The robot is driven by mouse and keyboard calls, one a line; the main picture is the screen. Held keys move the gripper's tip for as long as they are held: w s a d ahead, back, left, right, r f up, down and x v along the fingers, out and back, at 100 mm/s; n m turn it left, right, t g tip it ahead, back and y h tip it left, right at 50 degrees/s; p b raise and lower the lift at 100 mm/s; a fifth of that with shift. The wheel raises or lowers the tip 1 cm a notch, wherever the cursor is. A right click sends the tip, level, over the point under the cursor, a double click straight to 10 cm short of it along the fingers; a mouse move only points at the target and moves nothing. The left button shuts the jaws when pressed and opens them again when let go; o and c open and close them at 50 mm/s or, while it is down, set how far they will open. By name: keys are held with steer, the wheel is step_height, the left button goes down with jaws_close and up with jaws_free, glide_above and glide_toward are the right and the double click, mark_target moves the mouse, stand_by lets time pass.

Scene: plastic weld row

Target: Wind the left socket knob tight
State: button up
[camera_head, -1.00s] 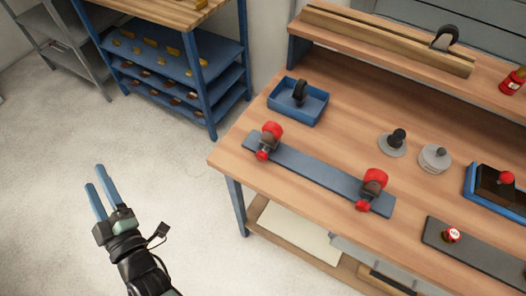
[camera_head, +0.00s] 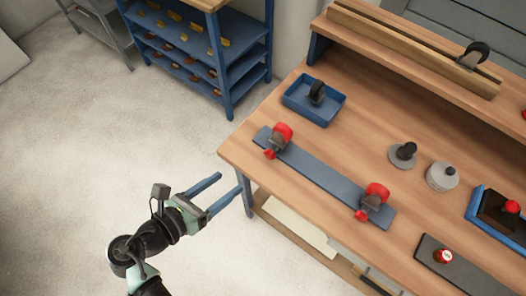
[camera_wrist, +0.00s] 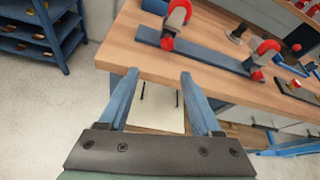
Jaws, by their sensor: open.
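A blue-grey bar (camera_head: 322,178) lies on the wooden bench and carries two red-and-dark socket fittings. The left socket (camera_head: 281,136) has a small red knob (camera_head: 269,154) at its front. The right socket (camera_head: 376,196) has a similar red knob (camera_head: 361,215). My gripper (camera_head: 230,188) is open and empty, left of the bench's front corner and apart from both sockets. In the wrist view, the left knob (camera_wrist: 167,43) shows beyond the open fingers (camera_wrist: 160,85), and the right knob (camera_wrist: 257,75) is to its right.
On the wooden bench (camera_head: 245,150) stand a blue tray (camera_head: 312,113) with a dark part, a grey knobbed disc (camera_head: 402,155), a pale round pot (camera_head: 442,176) and a dark plate (camera_head: 455,270) with a red-and-white item. A blue shelf rack (camera_head: 228,75) stands behind. Floor left is clear.

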mark_target(268, 157)
steer(key=shift+h, duration=0.3)
steer(key=x, duration=0.8)
steer(key=b+x, duration=0.1)
steer(key=x, duration=0.4)
steer(key=shift+s+d+r, duration=0.2)
steer(key=shift+d+r, duration=0.1)
steer(key=shift+d, duration=0.05)
steer(key=shift+c, duration=0.3)
jaws_close()
